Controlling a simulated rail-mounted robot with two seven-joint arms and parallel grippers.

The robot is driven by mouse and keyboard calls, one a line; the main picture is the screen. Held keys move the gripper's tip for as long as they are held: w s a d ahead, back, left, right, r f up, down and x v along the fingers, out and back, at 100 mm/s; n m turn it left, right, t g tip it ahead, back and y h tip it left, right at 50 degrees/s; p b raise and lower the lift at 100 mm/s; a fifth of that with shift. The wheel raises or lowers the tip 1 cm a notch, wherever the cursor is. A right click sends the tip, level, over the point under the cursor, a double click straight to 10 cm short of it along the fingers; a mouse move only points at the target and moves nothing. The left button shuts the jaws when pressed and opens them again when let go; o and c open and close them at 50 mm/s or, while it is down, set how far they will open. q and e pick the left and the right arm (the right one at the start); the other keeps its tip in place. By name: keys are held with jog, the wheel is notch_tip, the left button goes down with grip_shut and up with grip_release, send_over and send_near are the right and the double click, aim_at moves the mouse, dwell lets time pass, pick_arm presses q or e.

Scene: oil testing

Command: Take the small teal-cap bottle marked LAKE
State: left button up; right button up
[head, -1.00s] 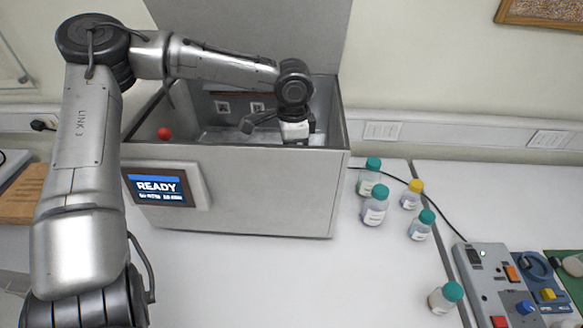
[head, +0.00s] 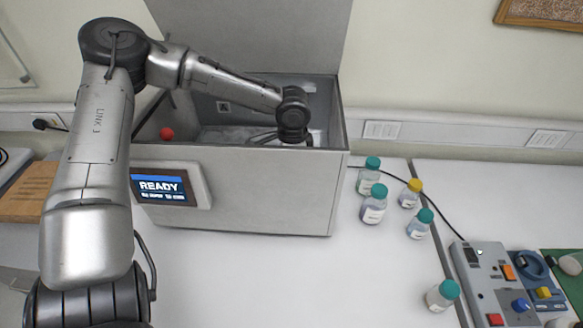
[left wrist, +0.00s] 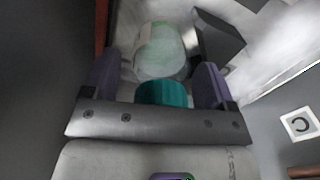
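My left gripper (left wrist: 160,78) is down inside the grey open-topped chamber (head: 250,185), mostly hidden by its front wall in the head view. In the left wrist view, a clear bottle (left wrist: 160,50) with a teal cap (left wrist: 162,93) lies between the purple fingers. A gap shows between the left finger and the bottle, so the gripper looks open around it. No label is readable there. On the table right of the chamber stand teal-cap bottles (head: 374,205) (head: 368,176) (head: 420,224) (head: 443,295); their labels are too small to read. My right gripper is not in view.
A yellow-cap bottle (head: 410,193) stands among the teal-cap ones. The chamber's screen (head: 159,189) reads READY, and a red ball (head: 167,133) shows at its left. A control box (head: 490,270) is at the right. The table before the chamber is clear.

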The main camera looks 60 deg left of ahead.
pick_arm(q)
jog(key=c, duration=0.9)
jog(key=shift+r, duration=0.15)
